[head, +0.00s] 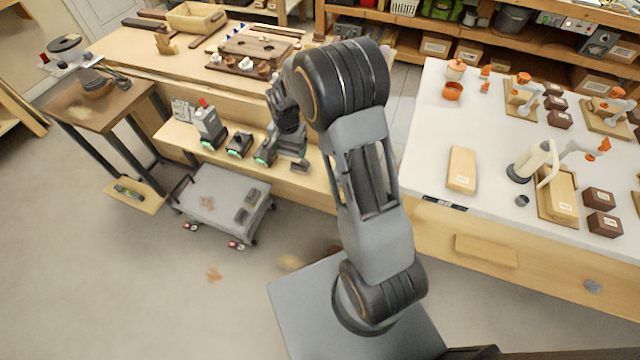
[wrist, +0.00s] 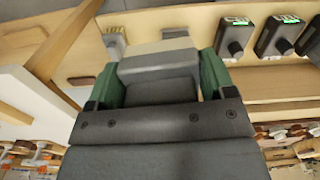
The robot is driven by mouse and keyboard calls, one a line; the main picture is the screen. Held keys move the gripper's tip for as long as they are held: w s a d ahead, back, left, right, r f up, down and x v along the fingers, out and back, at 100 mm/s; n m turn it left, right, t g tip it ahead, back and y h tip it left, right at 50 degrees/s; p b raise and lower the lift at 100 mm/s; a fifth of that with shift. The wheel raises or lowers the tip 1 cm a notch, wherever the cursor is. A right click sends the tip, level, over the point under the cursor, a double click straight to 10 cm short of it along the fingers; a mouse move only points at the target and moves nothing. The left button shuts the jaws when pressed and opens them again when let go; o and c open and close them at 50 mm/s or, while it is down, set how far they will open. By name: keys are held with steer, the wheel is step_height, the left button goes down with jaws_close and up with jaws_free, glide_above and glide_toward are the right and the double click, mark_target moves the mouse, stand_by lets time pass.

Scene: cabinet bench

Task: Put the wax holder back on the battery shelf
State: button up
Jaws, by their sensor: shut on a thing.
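In the wrist view my gripper (wrist: 160,70) has its two green fingers closed on a grey block-like thing with a pale top, which I take to be the wax holder (wrist: 160,60). Its lower part is hidden behind the gripper body. In the head view my arm reaches over the right part of the battery shelf (head: 180,130), the light wood ledge on the bench front. The fingers and the held thing cannot be made out clearly there. I cannot tell whether the held thing touches the shelf.
Dark chargers with green lights (head: 239,145) stand on the shelf, also in the wrist view (wrist: 234,38). A grey cart (head: 222,200) stands below. A white-topped table (head: 425,150) is at right.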

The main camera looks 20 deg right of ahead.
steer(key=w+a+f+m+b, duration=0.2)
steer(key=w+f+m+b, duration=0.65)
steer(key=m+b, duration=0.6)
steer(key=s+d+f+b, duration=0.2)
steer(key=s+d+f, duration=0.1)
steer(key=d, duration=0.6)
steer(key=shift+f, duration=0.6)
steer(key=d+f, duration=0.2)
steer(key=f, duration=0.1)
steer(key=shift+s+d+b, duration=0.1)
steer(key=shift+s+b, duration=0.25)
steer(key=shift+c, duration=0.3)
steer(key=shift+s+d+f, duration=0.15)
steer(key=shift+d+f, duration=0.4)
steer(key=shift+f, duration=0.2)
steer(key=f, duration=0.1)
steer(key=d+f+b, duration=0.1)
steer(key=f, duration=0.1)
steer(key=shift+s+f, duration=0.2)
steer(key=shift+f, duration=0.4)
